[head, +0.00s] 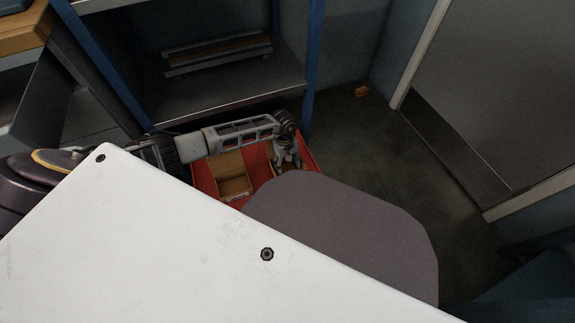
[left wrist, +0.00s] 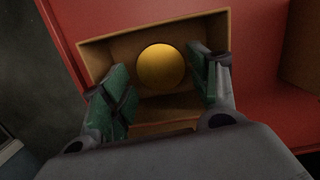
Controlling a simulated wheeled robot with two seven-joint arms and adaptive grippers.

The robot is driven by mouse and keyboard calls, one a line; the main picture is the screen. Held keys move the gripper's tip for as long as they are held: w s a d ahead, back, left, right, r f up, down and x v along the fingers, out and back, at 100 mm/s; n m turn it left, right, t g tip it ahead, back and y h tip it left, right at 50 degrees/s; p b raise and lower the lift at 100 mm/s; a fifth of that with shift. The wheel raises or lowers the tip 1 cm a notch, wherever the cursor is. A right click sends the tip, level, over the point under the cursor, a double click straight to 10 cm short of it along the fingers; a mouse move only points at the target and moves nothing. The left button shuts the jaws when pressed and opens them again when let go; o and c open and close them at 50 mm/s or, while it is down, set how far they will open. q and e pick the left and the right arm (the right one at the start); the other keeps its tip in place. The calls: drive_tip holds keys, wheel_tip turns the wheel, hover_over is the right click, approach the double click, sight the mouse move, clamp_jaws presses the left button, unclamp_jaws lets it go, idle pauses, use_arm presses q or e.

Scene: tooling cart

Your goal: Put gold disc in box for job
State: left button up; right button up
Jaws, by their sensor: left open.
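In the left wrist view, a round gold disc (left wrist: 161,68) shows inside an open tan cardboard box (left wrist: 100,50). My left gripper (left wrist: 163,88) is open, with its two green-padded fingers on either side of the disc in that view. The gap between fingers and disc is visible, and they do not appear to touch it. In the head view, my left gripper (head: 287,165) points down over the right part of a red cart top (head: 258,160). The disc cannot be made out there. My right gripper is not seen.
Another open tan box (head: 233,180) sits on the red cart, left of my gripper. Part of a box (left wrist: 303,45) also shows at the right edge of the wrist view. A blue-post shelf (head: 235,90) stands behind the cart. Open floor (head: 385,160) lies right.

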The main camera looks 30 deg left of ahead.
sight(286, 166)
use_arm(q)
wheel_tip(286, 166, up, 10)
drive_tip(key=a+p, duration=0.1)
drive_tip(key=p, duration=0.3)
drive_tip(key=shift+w, duration=0.35)
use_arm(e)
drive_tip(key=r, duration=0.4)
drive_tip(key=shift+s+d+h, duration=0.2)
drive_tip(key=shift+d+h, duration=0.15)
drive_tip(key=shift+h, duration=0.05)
use_arm(q)
drive_tip(key=shift+d, duration=0.1)
